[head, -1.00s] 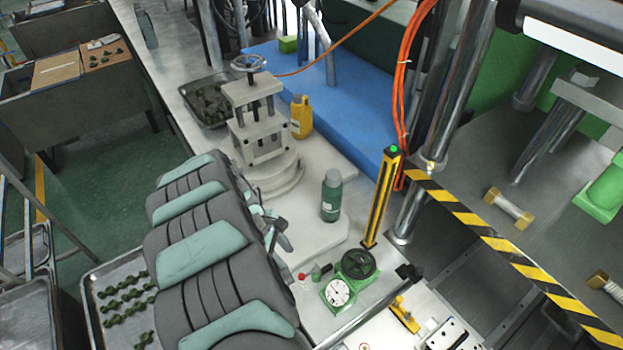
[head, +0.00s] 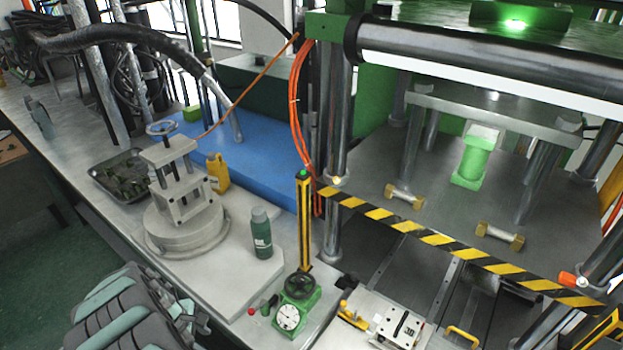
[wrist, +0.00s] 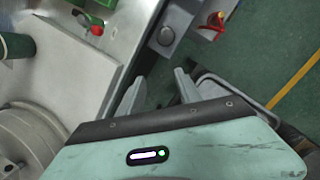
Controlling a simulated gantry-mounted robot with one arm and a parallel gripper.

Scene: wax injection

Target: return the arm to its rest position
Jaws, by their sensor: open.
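My gripper shows in the wrist view (wrist: 160,88), its two grey fingers apart with nothing between them. Beyond the fingers are the edge of the metal bench and the green floor. In the head view my grey and teal arm (head: 135,315) is at the lower left, in front of the bench edge. My gripper's fingers cannot be made out clearly in the head view.
A round-based press (head: 185,225) with a handwheel, a green bottle (head: 261,235), a yellow bottle (head: 217,172) and a green gauge unit (head: 295,305) stand on the bench. A striped barrier (head: 440,240) crosses the machine at right. Green floor (head: 50,225) lies left.

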